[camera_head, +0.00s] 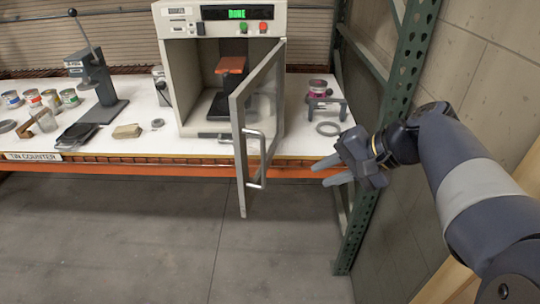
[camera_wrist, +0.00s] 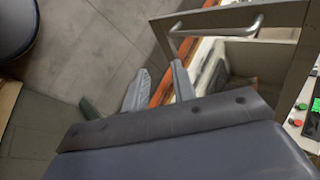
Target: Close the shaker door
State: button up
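The shaker (camera_head: 181,80) is a beige box on the counter with a green display that seems to read "DONE". Its grey-framed door (camera_head: 239,150) is hinged on the right and stands open, swung out past the counter's front edge. The silver bar handle (camera_head: 262,160) is on the door's outer face. My gripper (camera_head: 325,173) is right of the door and apart from it, at about handle height. Its fingers are spread, with nothing between them. In the wrist view, the fingers (camera_wrist: 160,72) point toward the door frame (camera_wrist: 285,15) and handle (camera_wrist: 215,32).
The white counter (camera_head: 180,146) has an orange front beam. A small clamp stand with a pink can (camera_head: 318,87) and a grey ring (camera_head: 327,128) are right of the shaker. A green rack post (camera_head: 408,60) stands close behind my arm. The floor in front is clear.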

aim_at(265, 180)
jog(key=shift+w+r, duration=0.2)
jog(key=shift+w, duration=0.2)
jog(key=shift+c, duration=0.7)
jog(key=shift+w+a+f, duration=0.1)
jog(key=shift+a, duration=0.2)
jog(key=shift+c, duration=0.7)
jog(key=p+x, duration=0.1)
jog(key=x, duration=0.7)
jog(key=shift+a+f, duration=0.1)
jog(key=shift+a, duration=0.1)
grip_shut()
jog(key=a, duration=0.1)
jog(key=w+a+p, duration=0.1)
jog(key=a, duration=0.1)
jog(key=shift+w+f, duration=0.2)
jog(key=shift+f, duration=0.05)
jog(key=shift+w+a+f+p, duration=0.1)
jog(key=shift+w+a+p, duration=0.25)
jog(key=shift+a, duration=0.15)
jog(key=shift+a, duration=0.1)
